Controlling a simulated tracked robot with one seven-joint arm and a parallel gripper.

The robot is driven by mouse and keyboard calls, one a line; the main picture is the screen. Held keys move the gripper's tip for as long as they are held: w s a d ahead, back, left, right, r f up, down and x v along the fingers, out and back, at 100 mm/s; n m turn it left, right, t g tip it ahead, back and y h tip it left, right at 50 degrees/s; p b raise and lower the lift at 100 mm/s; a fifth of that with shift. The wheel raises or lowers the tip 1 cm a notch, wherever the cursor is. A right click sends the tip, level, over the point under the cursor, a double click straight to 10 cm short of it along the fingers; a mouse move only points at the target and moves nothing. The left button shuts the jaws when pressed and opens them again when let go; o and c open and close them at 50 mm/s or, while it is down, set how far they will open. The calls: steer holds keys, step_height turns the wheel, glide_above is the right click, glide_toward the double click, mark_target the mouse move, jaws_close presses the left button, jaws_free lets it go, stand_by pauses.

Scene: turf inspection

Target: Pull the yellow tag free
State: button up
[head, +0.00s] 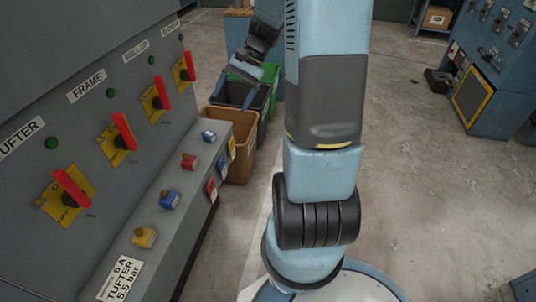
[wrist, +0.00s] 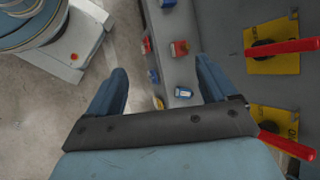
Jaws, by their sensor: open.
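The yellow tag (head: 232,147) hangs on the front face of the grey ledge, at its far end, beyond a blue tag (head: 223,165) and a red tag (head: 211,190). In the wrist view the yellow tag (wrist: 158,103) is a small patch between my fingers, seen at a steep angle. How it is fixed is too small to tell. My gripper (wrist: 162,66) is open and empty, its fingers on either side of the view of the ledge edge. In the head view it is above the bins, past the ledge's far end, apart from the tag.
The grey panel carries several red handles (head: 122,131) on yellow plates. Several small coloured padlock-like blocks, one yellow (head: 144,237), sit on the ledge (head: 160,255). A brown bin (head: 240,150) and a green bin (head: 268,72) stand past its end.

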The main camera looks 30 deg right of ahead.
steer(key=w+d+f+m+t+y, duration=0.2)
steer(key=w+d+f+m+y, duration=0.15)
steer(key=f, duration=0.55)
steer(key=w+d+f+m+t+y, duration=0.25)
steer(key=d+f+m, duration=0.25)
steer(key=f, duration=0.4)
steer(key=m+t, duration=0.9)
steer(key=m, duration=0.1)
glide_toward(233, 146)
steer(key=shift+h, duration=0.4)
steer(key=x, duration=0.8)
steer(key=shift+s+a+f, duration=0.15)
steer(key=shift+s+a, duration=0.05)
steer(key=shift+s, duration=0.1)
steer(key=c, duration=1.1)
steer(key=shift+c, duration=0.2)
steer(key=shift+r, duration=0.5)
steer(key=shift+v, duration=2)
steer(key=shift+v, duration=2.4)
